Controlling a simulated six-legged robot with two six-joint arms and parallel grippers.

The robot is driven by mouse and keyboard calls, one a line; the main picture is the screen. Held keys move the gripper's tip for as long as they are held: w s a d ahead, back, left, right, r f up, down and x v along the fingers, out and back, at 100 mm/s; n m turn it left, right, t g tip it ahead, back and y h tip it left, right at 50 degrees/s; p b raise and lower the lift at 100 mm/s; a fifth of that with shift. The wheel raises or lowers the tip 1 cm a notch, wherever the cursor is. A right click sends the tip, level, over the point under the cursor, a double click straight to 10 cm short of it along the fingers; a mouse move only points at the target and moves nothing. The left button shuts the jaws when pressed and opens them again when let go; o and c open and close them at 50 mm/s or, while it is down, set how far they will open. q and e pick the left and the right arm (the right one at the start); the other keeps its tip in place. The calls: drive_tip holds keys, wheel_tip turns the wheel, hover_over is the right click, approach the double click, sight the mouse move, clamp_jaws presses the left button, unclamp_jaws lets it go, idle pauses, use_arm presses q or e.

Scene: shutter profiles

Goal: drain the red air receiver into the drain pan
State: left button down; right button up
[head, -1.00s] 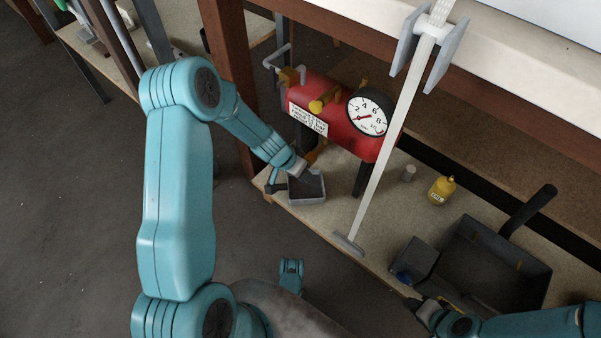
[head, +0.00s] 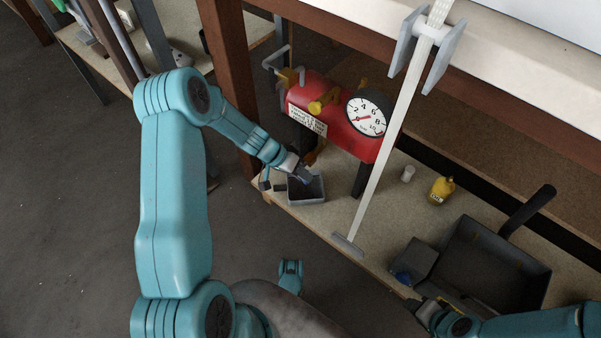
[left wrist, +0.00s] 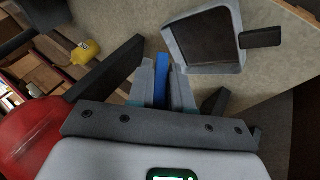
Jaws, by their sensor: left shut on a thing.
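The red air receiver (head: 348,141) stands on dark legs on the low shelf, with a round gauge (head: 367,114) on its end. In the left wrist view its red side (left wrist: 28,130) is at the lower left. The grey drain pan (head: 307,202), dark inside, lies on the shelf below it; the left wrist view shows its rim (left wrist: 212,69) and black handle (left wrist: 262,37). My left gripper (head: 306,175) is low by the receiver, over the pan's edge, shut on a blue piece (left wrist: 161,75). My right gripper (head: 425,310) is at the lower right; its jaws are unclear.
A pale upright bar (head: 385,150) stands in front of the receiver's right end. A white cylinder (head: 408,174), a yellow bottle (head: 441,190) and a large dark scoop-like pan (head: 535,285) are farther right. A brown post (head: 229,80) rises at the left.

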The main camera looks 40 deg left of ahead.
use_arm(q)
drive_tip(key=h, duration=0.2)
drive_tip(key=n+h, duration=0.1)
drive_tip(key=h, duration=0.2)
drive_tip(key=shift+d+r, duration=0.15)
drive_tip(key=shift+d, duration=0.05)
drive_tip(key=n+h, duration=0.1)
drive_tip(key=h, duration=0.1)
drive_tip(key=r+n+t+h, duration=0.1)
drive_tip(key=h, duration=0.2)
drive_tip(key=shift+d+h, duration=0.15)
drive_tip(key=shift+h, duration=0.15)
idle(0.3)
drive_tip(key=c, duration=1.1)
unclamp_jaws()
